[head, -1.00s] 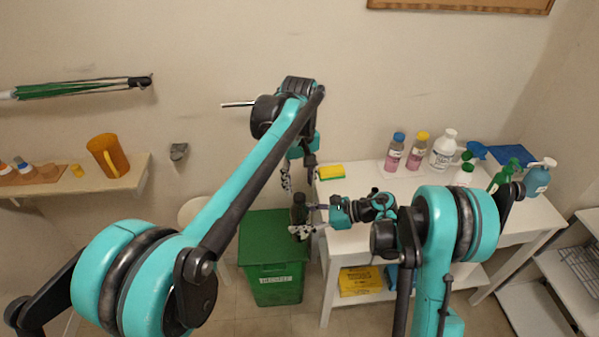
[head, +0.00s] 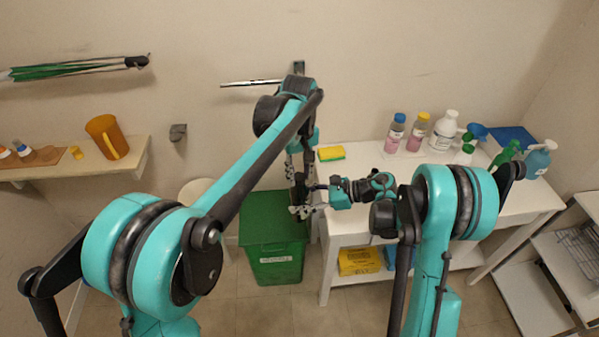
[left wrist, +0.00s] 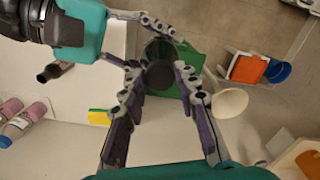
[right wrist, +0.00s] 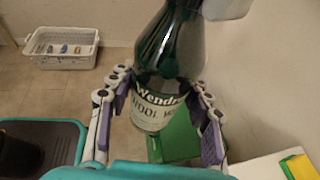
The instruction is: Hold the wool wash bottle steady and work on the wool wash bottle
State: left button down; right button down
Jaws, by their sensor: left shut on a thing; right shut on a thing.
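The wool wash bottle is dark green glass with a pale label and stands upright above the green bin in the right wrist view (right wrist: 170,50). In the head view it is a small dark shape (head: 298,187), partly covered by the grippers. My right gripper (head: 304,201) is shut around its labelled body from the side; its fingers flank the label in the right wrist view (right wrist: 160,88). My left gripper (head: 297,178) reaches down from above and is shut on the bottle's top. The left wrist view shows the dark round top (left wrist: 160,72) between its fingers.
The green bin (head: 273,248) stands below the bottle. The white table (head: 370,165) to the right bears a yellow sponge (head: 331,153) and several bottles toward its back right. A wall shelf (head: 110,177) with an orange jug (head: 106,138) is at left.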

pick_arm(q)
jog(key=m, duration=1.4)
jog(key=shift+m, duration=0.3)
jog(key=c, duration=1.1)
grip_release()
jog(key=shift+o, duration=0.2)
notch_tip(320, 180, up, 12)
jog(key=shift+a, duration=0.1)
